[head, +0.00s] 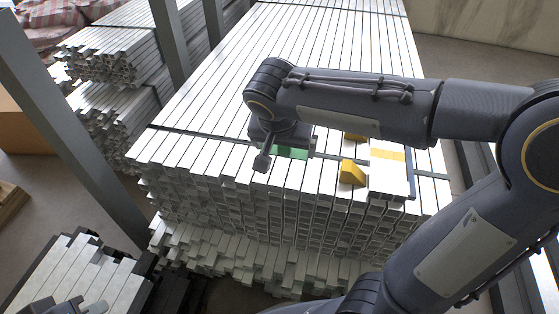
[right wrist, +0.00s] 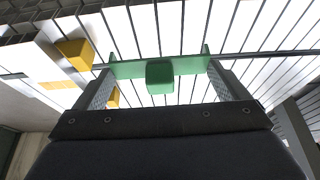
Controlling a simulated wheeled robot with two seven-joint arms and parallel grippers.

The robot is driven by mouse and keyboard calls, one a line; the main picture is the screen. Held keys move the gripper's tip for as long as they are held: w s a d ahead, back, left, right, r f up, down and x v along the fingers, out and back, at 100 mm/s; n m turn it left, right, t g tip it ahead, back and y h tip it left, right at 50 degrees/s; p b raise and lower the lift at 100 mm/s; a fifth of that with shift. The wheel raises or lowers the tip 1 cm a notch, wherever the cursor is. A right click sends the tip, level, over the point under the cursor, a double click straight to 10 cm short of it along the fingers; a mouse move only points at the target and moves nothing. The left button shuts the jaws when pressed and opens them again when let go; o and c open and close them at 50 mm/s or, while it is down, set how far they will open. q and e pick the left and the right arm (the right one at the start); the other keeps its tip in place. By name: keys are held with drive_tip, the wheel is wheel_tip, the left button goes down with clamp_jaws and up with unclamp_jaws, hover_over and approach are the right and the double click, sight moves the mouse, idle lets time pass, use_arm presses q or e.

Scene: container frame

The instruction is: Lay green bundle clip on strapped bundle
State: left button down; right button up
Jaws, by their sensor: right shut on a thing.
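The green bundle clip (head: 292,152) is a flat bar with a raised block in its middle and short upright ends. My right gripper (right wrist: 160,68) is shut on the clip, with one finger at each end in the right wrist view. In the head view this gripper (head: 285,150) is over the near part of the strapped bundle (head: 245,165), a stack of pale metal bars with a dark strap across it. I cannot tell whether the clip touches the bars. My left gripper (head: 58,306) shows only partly at the bottom left edge; its jaws are unclear.
A yellow block (head: 351,173) and a white piece with a yellow band (head: 390,172) lie on the bundle right of the clip. Another yellow piece (head: 354,137) is partly hidden by my arm. Grey posts (head: 75,140) and more bar stacks (head: 110,55) stand left.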

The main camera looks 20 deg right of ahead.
drive_tip(key=w+f, duration=0.1)
drive_tip(key=f, duration=0.1)
drive_tip(key=w+d+f+b, duration=0.1)
drive_tip(key=w+f, duration=0.1)
drive_tip(key=w+d+f+b, duration=0.1)
drive_tip(key=f, duration=0.1)
drive_tip(key=shift+w, duration=0.35)
drive_tip(key=shift+w+f+b, duration=0.2)
drive_tip(key=shift+f+b, duration=0.55)
drive_tip(key=shift+f, duration=0.9)
drive_tip(key=shift+f, duration=0.1)
drive_tip(key=o, duration=0.6)
drive_tip(key=shift+c, duration=0.2)
drive_tip(key=shift+o, duration=0.3)
